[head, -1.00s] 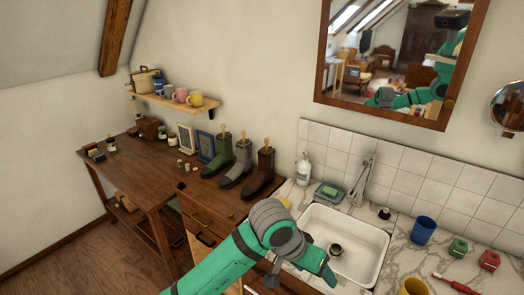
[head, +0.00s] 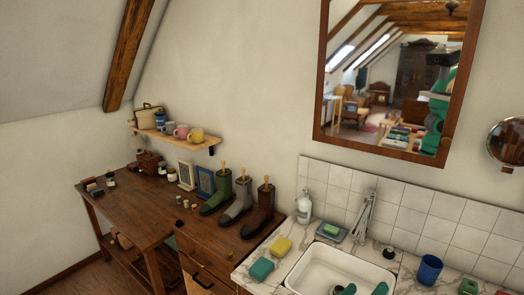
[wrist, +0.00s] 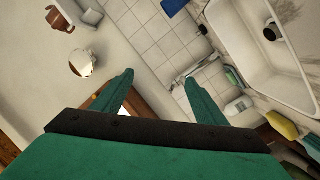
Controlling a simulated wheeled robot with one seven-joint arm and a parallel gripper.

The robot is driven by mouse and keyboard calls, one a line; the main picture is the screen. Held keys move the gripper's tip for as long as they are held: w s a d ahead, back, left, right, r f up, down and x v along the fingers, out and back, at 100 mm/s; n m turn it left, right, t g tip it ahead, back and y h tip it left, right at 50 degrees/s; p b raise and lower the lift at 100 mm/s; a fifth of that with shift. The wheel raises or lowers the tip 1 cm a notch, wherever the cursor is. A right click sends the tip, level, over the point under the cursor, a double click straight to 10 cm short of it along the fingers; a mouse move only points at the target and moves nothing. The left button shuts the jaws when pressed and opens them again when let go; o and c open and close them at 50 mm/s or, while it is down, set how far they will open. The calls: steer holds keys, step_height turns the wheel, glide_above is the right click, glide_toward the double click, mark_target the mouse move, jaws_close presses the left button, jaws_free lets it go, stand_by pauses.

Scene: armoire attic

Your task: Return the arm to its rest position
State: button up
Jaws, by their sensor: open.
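My gripper (wrist: 157,85) shows in the wrist view with its two green fingers spread apart and nothing between them. Beyond the fingers are the wall and the tiles beside the sink. In the head view, small green parts at the bottom edge, over the white sink (head: 340,268), look like the tips of my fingers. The rest of my arm is out of the head view, apart from a green part in the wall mirror (head: 395,75).
The marble counter holds a yellow sponge (head: 281,245), a green sponge (head: 261,268), a soap bottle (head: 304,206) and a blue cup (head: 429,269). Boots (head: 262,208) stand on the wooden desk at left. A round mirror (head: 507,142) hangs at right.

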steer(key=s+a+f+n+t+y, duration=0.2)
steer(key=s+a+f+n+y, duration=0.25)
steer(key=s+a+f, duration=0.3)
steer(key=s+a+f+n+t+y, duration=0.25)
steer(key=s+a+f+y, duration=0.35)
steer(key=f, duration=0.3)
steer(key=s+a+m+y, duration=0.1)
steer(key=s+a+m, duration=0.1)
steer(key=s, duration=0.5)
steer(key=s+a+f+m, duration=0.1)
steer(key=s+a+m, duration=0.1)
steer(key=s+a, duration=0.3)
steer(key=s+a+f+m+g+y, duration=0.1)
steer(key=s+a, duration=0.3)
steer(key=s, duration=0.6)
steer(key=shift+a+f+m+y, duration=0.2)
steer(key=shift+f+m+y, duration=0.05)
steer(key=shift+m+y, duration=0.15)
